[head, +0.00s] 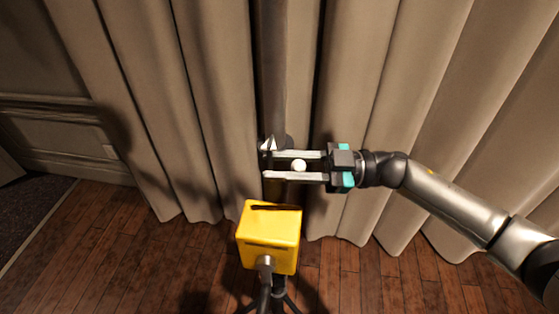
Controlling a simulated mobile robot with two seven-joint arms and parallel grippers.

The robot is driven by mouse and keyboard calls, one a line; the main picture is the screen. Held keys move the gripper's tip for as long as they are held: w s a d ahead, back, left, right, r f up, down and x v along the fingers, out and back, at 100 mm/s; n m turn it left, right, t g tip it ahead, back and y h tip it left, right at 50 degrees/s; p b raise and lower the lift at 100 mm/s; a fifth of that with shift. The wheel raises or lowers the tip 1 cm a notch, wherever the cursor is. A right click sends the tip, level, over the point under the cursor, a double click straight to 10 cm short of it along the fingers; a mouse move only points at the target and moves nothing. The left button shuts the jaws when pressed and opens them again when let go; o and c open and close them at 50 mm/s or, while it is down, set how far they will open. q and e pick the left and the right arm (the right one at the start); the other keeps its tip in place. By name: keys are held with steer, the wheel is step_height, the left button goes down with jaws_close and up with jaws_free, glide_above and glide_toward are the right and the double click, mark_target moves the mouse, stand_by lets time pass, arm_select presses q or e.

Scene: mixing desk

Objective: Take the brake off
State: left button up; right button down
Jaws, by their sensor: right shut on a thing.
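A yellow box (268,240) stands on a dark stand in the lower middle, with a dark slot across its top face. A white ball knob (299,165) shows above and behind the box in the picture. My right gripper (282,165) reaches in from the right, with one finger on each side of the knob, and is shut on it. Any shaft joining the knob to the box is hidden, so I cannot tell how they connect. I see no brake label. My left gripper is not in view.
A vertical post (273,70) rises just behind the fingertips. Beige curtains (420,110) hang across the back. A panelled wall (55,145) is at the left. The wooden floor (130,265) is clear left of the stand.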

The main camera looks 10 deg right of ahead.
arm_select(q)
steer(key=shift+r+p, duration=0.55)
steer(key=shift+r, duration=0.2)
arm_select(e)
steer(key=shift+w+r+m, duration=0.3)
steer(key=shift+m, duration=0.6)
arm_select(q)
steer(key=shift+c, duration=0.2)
